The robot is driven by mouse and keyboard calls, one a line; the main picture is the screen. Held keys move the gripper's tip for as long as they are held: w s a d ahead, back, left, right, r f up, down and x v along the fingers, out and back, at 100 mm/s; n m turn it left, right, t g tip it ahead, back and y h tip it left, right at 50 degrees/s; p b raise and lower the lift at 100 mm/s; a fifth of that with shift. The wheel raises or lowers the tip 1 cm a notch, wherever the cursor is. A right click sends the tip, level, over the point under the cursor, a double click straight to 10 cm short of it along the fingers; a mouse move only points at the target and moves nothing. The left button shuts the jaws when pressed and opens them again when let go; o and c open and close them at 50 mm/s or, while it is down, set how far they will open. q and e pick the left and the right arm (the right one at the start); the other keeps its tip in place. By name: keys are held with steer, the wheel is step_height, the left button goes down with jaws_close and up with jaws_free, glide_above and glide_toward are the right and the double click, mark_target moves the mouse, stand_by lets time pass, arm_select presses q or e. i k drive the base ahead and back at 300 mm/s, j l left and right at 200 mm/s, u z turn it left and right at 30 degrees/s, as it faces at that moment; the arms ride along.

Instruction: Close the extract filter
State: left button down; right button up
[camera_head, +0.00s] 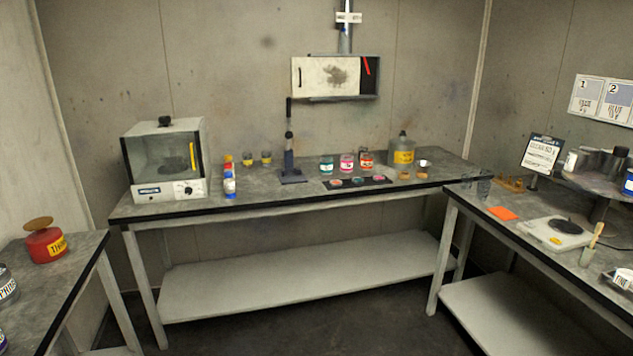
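The extract filter (336,77) is a wide box on the back wall, above the middle bench and below a vertical duct. A pale panel with a grey smudge and a dark handle near its left edge covers most of its front. A dark gap (369,76) shows at the right end, with a slanted red strip at its top. A ledge runs along the bottom of the box. Neither of my grippers is in view.
The middle bench (260,203) stands below the filter. On it are a glass-fronted oven (165,160), a dark upright stand (290,150), several paint jars and a grey can (403,150). Side benches stand left and right. Dark floor is clear in front.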

mark_target(311, 76)
steer(key=i, duration=1.4)
steer(key=i+l+u, duration=0.1)
steer(key=i, duration=1.25)
